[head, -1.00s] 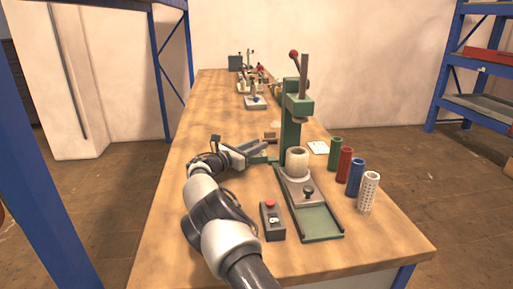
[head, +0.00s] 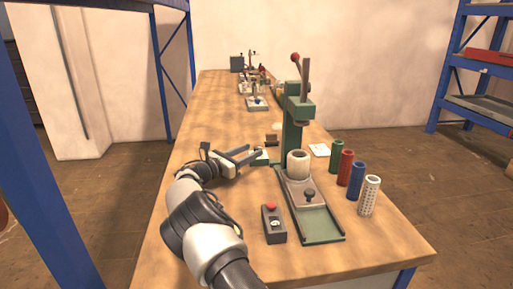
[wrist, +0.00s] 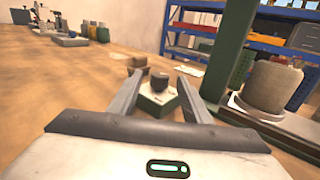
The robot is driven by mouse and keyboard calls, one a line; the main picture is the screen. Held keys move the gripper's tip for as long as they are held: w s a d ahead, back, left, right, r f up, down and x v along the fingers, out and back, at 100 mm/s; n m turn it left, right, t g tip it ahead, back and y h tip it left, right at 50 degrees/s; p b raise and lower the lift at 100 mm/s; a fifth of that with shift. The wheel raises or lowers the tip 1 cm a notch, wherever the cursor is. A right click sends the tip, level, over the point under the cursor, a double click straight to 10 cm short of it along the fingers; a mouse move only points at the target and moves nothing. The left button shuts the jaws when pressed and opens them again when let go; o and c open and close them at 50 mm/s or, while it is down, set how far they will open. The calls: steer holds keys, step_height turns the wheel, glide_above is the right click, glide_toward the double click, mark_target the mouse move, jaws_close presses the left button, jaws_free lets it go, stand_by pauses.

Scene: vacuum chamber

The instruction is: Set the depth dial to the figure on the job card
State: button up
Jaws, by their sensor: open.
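A small pale-green block with a dark round knob, which looks like the depth dial (wrist: 158,84), stands on the bench ahead of my gripper (wrist: 161,80). In the wrist view the knob shows between the two spread fingertips, apart from both; no figure on it is legible. In the head view my gripper (head: 254,153) is open and empty, left of the green press, and partly hides the block (head: 261,158). A white card (head: 319,150), probably the job card, lies flat right of the press column; its writing is too small to read. It also seems to show in the wrist view (wrist: 190,71).
The green press (head: 292,130) with a pale cylinder (head: 298,163) stands close right of my gripper. A box with a red button (head: 273,222) is nearer. Green, red, blue and white tubes (head: 346,166) stand at right. The bench's left side is clear.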

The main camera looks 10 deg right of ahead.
steer(key=p+v, duration=0.1)
steer(key=v, duration=1.1)
steer(key=shift+s+a+p, duration=0.25)
steer(key=shift+p, duration=0.15)
steer(key=w+d+r+n+t+y+p, duration=0.1)
steer(key=w+d+r+n+t, duration=0.1)
steer(key=w+d+r+t, duration=0.4)
steer(key=r+n+y+p, duration=0.1)
steer(key=n+y+p, duration=0.1)
steer(key=n+y, duration=0.3)
glide_above(260, 147)
steer(key=v, duration=0.4)
steer(key=m+y, duration=0.1)
steer(key=shift+w+a+f+b, duration=0.1)
steer(key=shift+w+f+b, duration=0.15)
steer(key=shift+f+b, duration=0.15)
step_height(260, 147, down, 7)
steer(key=shift+r+b, duration=0.1)
steer(key=shift+b, duration=0.6)
steer(key=b+x, duration=0.1)
steer(key=x, duration=0.5)
steer(key=shift+w+f, duration=0.25)
steer(key=shift+w, duration=0.5)
